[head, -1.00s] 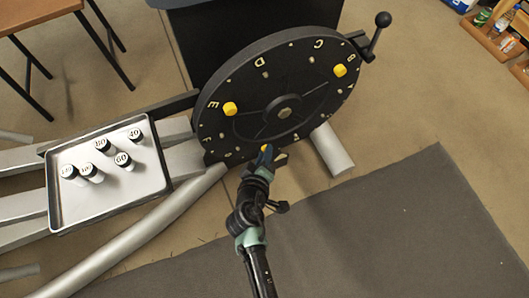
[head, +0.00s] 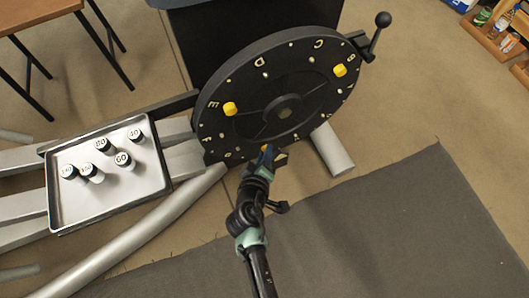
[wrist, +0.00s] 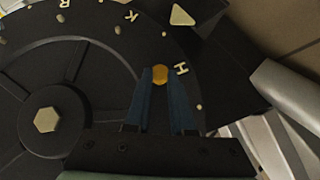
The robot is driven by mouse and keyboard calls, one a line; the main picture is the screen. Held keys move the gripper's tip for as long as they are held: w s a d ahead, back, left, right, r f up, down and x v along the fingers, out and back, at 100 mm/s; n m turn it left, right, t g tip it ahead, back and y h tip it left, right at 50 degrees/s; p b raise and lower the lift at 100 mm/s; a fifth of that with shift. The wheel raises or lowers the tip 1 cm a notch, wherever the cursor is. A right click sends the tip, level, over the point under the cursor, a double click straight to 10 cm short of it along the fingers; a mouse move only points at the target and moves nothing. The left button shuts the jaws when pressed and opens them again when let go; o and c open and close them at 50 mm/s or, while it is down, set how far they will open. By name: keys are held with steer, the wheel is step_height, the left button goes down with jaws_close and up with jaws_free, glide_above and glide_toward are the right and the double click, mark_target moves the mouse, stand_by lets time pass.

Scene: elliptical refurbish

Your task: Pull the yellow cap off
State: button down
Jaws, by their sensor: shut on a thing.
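The black lettered wheel (head: 258,82) stands tilted in the head view and also fills the left of the wrist view (wrist: 100,85). Two yellow caps sit on its face, one at the left (head: 230,109) and one at the upper right (head: 340,70). A third yellow cap (wrist: 160,74) is between my gripper's fingertips (wrist: 160,80), near the letter H. My gripper (head: 267,152) is shut on this cap at the wheel's lower edge. In the head view the fingers mostly hide this cap. I cannot tell whether it still touches the wheel.
A metal tray (head: 62,215) with several numbered black-topped cylinders stands at the left. A crank handle (head: 378,35) sticks out at the wheel's upper right. A grey pipe (head: 332,150) lies right of the wheel. A dark mat (head: 400,220) covers the clear floor in front.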

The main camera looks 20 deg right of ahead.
steer(key=s, duration=1.7)
steer(key=shift+d, duration=0.3)
stand_by(0.7)
